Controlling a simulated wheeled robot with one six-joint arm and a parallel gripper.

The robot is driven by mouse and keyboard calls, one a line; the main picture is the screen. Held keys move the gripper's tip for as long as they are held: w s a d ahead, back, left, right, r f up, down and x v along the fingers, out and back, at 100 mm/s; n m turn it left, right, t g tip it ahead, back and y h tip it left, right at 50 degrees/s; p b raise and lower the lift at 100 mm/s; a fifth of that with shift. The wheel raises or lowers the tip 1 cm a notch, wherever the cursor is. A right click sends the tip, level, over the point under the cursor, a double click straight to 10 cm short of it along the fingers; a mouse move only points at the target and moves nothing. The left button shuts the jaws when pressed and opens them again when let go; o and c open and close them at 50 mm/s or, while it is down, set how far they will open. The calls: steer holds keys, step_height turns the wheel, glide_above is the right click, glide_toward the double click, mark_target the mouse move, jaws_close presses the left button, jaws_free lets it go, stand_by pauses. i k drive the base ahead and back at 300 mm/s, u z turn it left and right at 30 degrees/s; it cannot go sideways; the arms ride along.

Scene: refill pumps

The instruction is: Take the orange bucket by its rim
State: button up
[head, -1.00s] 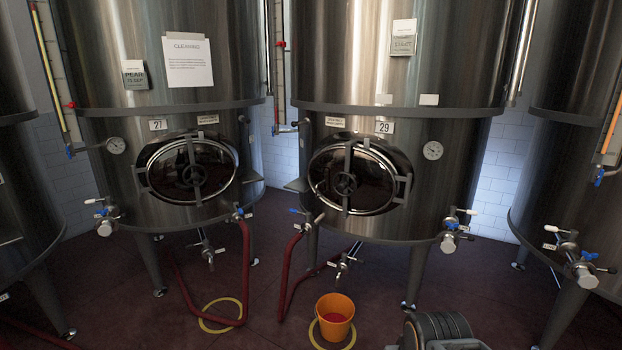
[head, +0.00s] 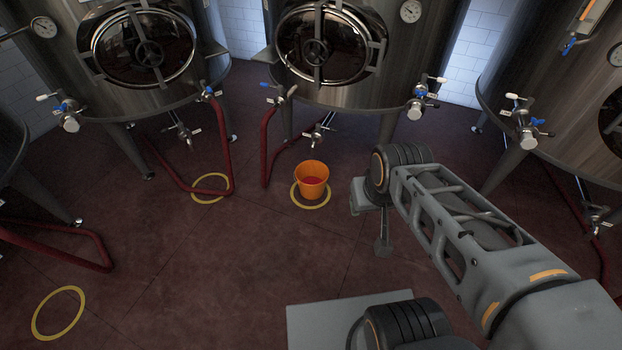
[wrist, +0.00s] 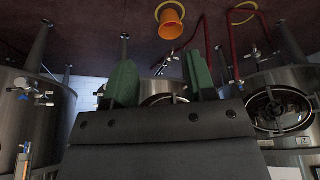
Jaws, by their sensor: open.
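The orange bucket (head: 312,181) stands upright on the floor inside a yellow ring (head: 323,203) in the head view. Its top is open and something reddish shows inside. In the wrist view, which is upside down, the bucket (wrist: 172,24) is near the top edge, beyond the fingers and apart from them. My gripper (wrist: 160,72) shows two green fingers spread wide with nothing between them. In the head view my arm reaches in from the right and ends to the right of the bucket, not touching it.
Steel tanks stand behind the bucket. A tap (head: 316,138) hangs just above and behind it. The floor in front is clear.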

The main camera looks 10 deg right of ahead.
mark_target(312, 176)
steer(key=u, duration=0.65)
steer(key=i, duration=0.8)
steer(key=u, duration=0.7)
steer(key=i, duration=0.8)
steer(key=z, duration=0.85)
steer(key=i, duration=0.75)
steer(key=z, duration=0.65)
